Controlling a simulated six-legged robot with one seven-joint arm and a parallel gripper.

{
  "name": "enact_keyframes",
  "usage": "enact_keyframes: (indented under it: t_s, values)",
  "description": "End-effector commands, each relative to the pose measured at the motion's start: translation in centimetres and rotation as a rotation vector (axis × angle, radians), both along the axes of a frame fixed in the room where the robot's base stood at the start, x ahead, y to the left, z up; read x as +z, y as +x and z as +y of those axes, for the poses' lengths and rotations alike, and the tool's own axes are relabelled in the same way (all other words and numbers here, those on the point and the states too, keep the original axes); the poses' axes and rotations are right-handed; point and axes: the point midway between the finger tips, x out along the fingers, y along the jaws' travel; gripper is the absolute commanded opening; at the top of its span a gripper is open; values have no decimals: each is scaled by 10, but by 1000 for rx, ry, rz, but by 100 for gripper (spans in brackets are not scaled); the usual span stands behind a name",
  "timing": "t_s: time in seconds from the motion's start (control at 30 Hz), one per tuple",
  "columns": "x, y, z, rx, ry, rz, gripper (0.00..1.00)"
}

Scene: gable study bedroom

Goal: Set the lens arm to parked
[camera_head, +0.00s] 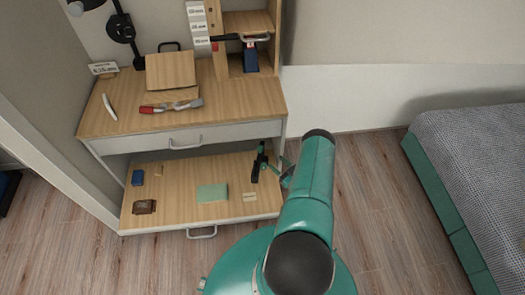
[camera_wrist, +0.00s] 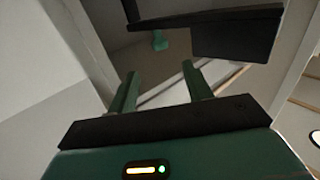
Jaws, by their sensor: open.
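A black jointed arm on a stand (camera_head: 121,28), which looks like the lens arm, rises at the back left of the desk (camera_head: 235,103). A round dark head (camera_head: 80,6) is at its upper left, partly cut off by the frame edge. A small white label (camera_head: 103,69) with unreadable text stands by its base. My gripper (camera_head: 262,160) is in front of the desk, over the right of the pulled-out drawer, well apart from the black arm. In the wrist view its two green fingers (camera_wrist: 158,72) are apart with nothing between them.
The open drawer (camera_head: 175,180) holds a blue box, a brown item and a green pad. A wooden stand (camera_head: 171,70) and a red-handled tool (camera_head: 160,108) lie on the desk. A shelf (camera_head: 247,22) stands right; a bed (camera_head: 480,140) is far right. Floor between is clear.

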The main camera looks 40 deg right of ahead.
Motion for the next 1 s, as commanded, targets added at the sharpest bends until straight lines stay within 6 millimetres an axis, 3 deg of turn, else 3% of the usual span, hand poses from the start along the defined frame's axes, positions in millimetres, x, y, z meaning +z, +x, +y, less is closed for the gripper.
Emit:
enact_keyframes:
  t_s: [0.3, 0.5, 0.87, 0.9, 1.0]
  values:
    - [0, 66, 1, 1, -1, -2, 50]
    - [0, 95, 2, 0, 0, -1, 50]
    - [0, 105, 2, -1, 1, 0, 50]
    - [0, 105, 1, -1, 1, 0, 48]
    - [0, 105, 1, -1, 1, 0, 29]
